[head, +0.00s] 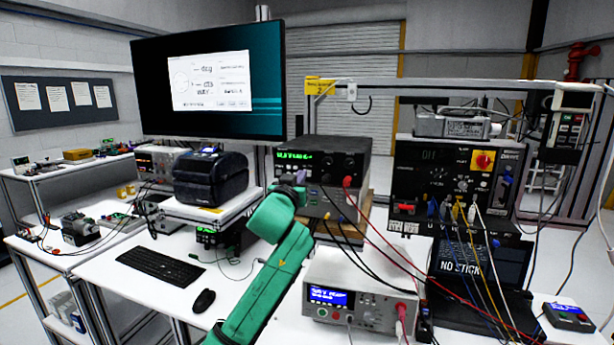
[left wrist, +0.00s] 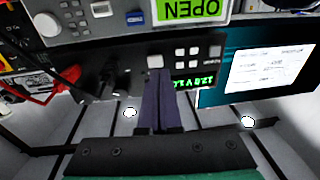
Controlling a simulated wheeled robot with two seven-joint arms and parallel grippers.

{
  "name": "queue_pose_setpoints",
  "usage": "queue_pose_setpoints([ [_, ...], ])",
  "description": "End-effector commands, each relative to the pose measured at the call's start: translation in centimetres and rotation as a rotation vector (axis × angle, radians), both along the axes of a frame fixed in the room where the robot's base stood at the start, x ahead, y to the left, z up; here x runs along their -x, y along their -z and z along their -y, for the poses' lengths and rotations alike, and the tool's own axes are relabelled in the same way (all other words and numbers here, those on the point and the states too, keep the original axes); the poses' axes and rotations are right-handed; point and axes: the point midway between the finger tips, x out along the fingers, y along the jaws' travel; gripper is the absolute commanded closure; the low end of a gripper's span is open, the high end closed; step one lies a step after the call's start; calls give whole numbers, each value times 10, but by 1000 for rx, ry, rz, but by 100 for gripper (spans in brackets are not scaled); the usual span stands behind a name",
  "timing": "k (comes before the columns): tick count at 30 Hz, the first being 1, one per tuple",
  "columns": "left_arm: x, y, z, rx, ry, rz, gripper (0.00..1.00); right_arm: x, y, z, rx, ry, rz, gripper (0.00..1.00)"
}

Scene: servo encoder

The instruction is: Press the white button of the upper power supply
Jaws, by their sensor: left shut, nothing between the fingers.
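The upper power supply (head: 345,165) is a dark box with green digits on its front, stacked on another unit. In the left wrist view, which is turned over, its black front panel (left wrist: 125,75) crosses the middle. A white button (left wrist: 155,61) shows right at the tips of my left gripper's fingers. My left gripper (head: 301,177) is shut and empty, its purple fingers (left wrist: 158,95) together and pointing at the panel. I cannot tell whether the tips touch the button. In the head view, the gripper hides that part of the panel. My right gripper is not in view.
Several small white buttons (left wrist: 187,58) sit beside the fingers. A grey unit with a green OPEN display (left wrist: 192,9) adjoins the panel. A red plug (head: 348,182) and cables hang at the right. A label printer (head: 210,180) stands left; a white supply (head: 358,290) stands in front.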

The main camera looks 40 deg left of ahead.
Motion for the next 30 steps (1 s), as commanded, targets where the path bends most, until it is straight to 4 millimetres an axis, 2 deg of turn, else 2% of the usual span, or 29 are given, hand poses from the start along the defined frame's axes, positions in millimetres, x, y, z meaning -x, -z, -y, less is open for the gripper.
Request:
queue_pose_setpoints([
  [9,4,1,2,0,1,0,100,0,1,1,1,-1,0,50],
  [24,62,1,22,-1,2,1,100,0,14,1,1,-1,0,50],
  [30,72,0,25,0,0,-1,100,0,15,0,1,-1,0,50],
])
